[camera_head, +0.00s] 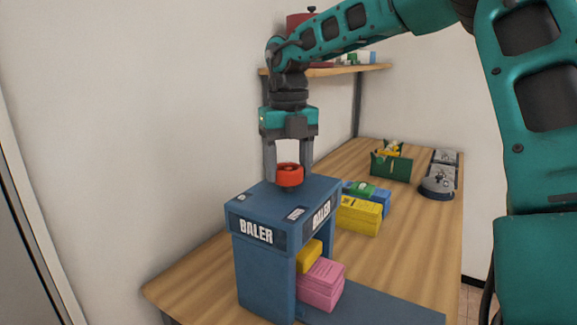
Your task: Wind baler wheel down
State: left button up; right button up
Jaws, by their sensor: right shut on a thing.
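The blue baler (265,265) stands on the near part of the wooden table, with white "BALER" labels on two sides. Its red wheel (289,176) sits on top of the baler. My right gripper (289,178) points straight down with a finger on either side of the wheel, and it is shut on the wheel. A pink bundle (321,284) and a yellow bundle (309,256) are at the open side of the baler, under its top. The inside of the baler is mostly hidden. My left gripper is not in view.
A yellow block (359,215) and a blue and green one (370,191) lie behind the baler. A green box (391,164) and grey items (438,186) stand farther back on the table (410,235). A wooden shelf (345,70) with things on it hangs above.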

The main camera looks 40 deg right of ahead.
jog(key=m, duration=0.7)
jog(key=shift+r, duration=0.1)
jog(key=m, duration=0.7)
jog(key=shift+m, duration=0.4)
jog(key=m, duration=0.3)
jog(key=shift+w+m, duration=0.1)
jog(key=shift+m, duration=0.2)
jog(key=m, duration=0.3)
jog(key=shift+m, duration=0.3)
jog(key=m, duration=0.3)
jog(key=shift+m, duration=2.1)
